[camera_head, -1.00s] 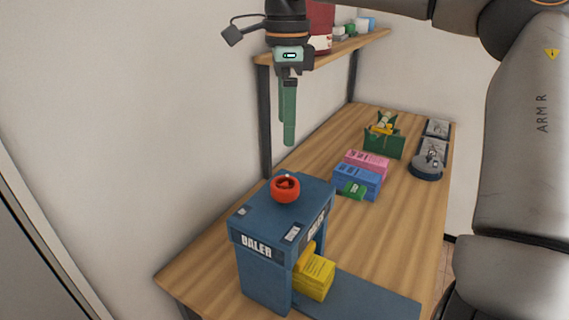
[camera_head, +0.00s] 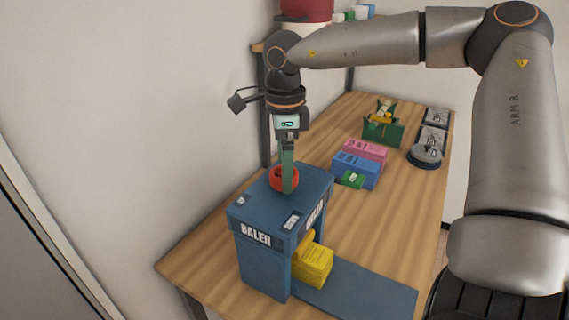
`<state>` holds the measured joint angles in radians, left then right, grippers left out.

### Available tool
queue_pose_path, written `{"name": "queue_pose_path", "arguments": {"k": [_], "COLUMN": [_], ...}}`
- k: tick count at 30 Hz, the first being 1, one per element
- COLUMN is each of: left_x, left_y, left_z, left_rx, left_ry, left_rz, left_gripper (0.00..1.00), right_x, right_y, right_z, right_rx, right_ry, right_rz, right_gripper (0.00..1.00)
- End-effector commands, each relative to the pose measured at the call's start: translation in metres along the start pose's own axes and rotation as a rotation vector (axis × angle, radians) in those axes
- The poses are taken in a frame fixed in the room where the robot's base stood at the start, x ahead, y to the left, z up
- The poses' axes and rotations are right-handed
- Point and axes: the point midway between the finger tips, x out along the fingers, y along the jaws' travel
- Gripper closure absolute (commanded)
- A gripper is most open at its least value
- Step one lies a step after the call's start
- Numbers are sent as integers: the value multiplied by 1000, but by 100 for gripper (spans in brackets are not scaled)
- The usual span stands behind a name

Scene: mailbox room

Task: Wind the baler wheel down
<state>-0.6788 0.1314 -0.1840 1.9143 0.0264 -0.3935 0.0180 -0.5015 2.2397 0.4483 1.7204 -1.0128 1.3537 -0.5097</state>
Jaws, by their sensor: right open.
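The blue baler (camera_head: 262,214) stands on the near end of the wooden table. Its small red wheel (camera_head: 277,185) sits on top of the press. My right gripper (camera_head: 288,188) points straight down with its green fingers at the wheel and hides part of it. The fingers overlap each other in this view, and I cannot tell whether they touch the wheel. The gripper is open. A yellow bale (camera_head: 313,265) sits in the baler's opening, under the top. My left gripper is not in view.
A blue bundle (camera_head: 355,170), a pink bundle (camera_head: 364,152) and a small green block (camera_head: 351,180) stand further back. Behind them are a green bin (camera_head: 383,131) and a grey round device (camera_head: 425,156). A wall and shelf post (camera_head: 265,140) are close on the left.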

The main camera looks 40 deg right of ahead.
Motion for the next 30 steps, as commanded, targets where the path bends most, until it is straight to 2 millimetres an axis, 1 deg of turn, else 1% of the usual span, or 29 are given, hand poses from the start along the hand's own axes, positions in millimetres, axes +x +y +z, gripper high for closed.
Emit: {"name": "queue_pose_path", "arguments": {"k": [7, 8, 27, 30], "left_x": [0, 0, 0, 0], "left_y": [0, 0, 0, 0], "left_z": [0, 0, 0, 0], "left_rx": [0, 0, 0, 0], "left_ry": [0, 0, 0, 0], "left_rz": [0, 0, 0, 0], "left_gripper": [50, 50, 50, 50], "right_x": [1, 1, 0, 0], "right_y": [0, 0, 0, 0], "right_z": [0, 0, 0, 0], "right_rx": [1, 0, 0, 0], "right_ry": [0, 0, 0, 0], "right_rz": [0, 0, -1, -1], "right_gripper": [0, 2, 74, 84]}}
